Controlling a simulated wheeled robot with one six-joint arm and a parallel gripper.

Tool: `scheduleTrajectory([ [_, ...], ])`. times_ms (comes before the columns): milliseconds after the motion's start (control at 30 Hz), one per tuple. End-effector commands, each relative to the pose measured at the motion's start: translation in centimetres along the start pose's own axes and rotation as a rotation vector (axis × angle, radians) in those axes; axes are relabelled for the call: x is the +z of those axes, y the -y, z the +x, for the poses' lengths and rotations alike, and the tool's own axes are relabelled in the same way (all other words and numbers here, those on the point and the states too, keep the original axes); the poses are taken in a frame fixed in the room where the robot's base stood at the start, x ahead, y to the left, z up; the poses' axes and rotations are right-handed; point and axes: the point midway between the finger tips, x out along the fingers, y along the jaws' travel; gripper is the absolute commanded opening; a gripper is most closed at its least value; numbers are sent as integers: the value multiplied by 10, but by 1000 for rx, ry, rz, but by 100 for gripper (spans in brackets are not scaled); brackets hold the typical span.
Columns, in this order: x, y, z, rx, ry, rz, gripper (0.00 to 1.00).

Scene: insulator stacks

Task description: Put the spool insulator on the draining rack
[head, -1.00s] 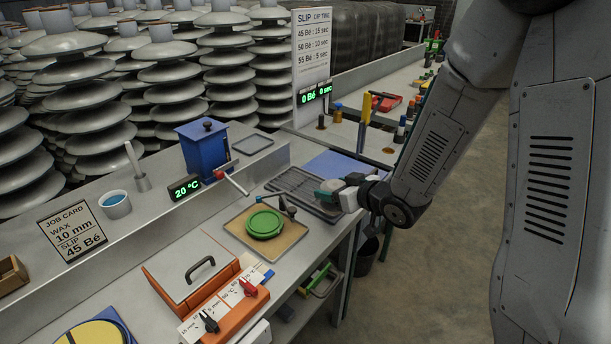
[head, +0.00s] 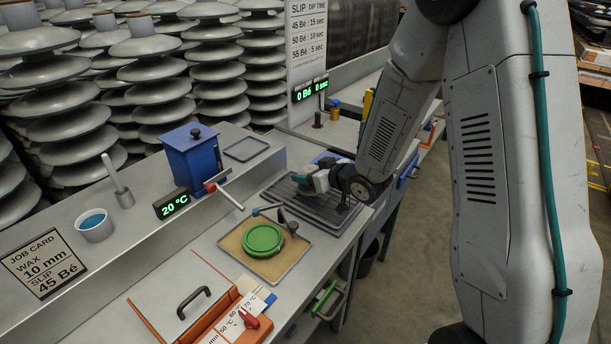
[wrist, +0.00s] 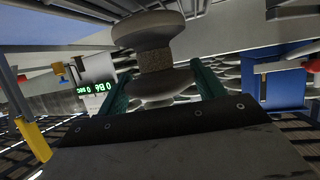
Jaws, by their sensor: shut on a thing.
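The spool insulator (wrist: 155,62) shows in the wrist view as a pale waisted body with a rough brown band around its middle. My gripper (wrist: 160,86) has its green fingers on either side of it, shut on it. In the head view my gripper (head: 312,180) is over the far part of the draining rack, and the insulator is hard to make out there. The draining rack (head: 322,212) is a dark ribbed tray on the bench. Its dark grid also shows at the edge of the wrist view (wrist: 295,130). I cannot tell whether the insulator touches the rack.
A tan tray with a green round lid (head: 263,239) lies just in front of the rack. A blue box (head: 191,155) with a red-handled lever and a 20 °C display (head: 172,205) stand left. The slip sign (head: 307,45) stands behind. The bench edge is at right.

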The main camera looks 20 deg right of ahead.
Motion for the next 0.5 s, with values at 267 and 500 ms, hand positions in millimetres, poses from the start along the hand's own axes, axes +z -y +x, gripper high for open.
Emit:
scheduleTrajectory([
  [267, 18, -5, 5, 6, -2, 2, 27],
  [500, 20, -5, 6, 6, -1, 2, 27],
])
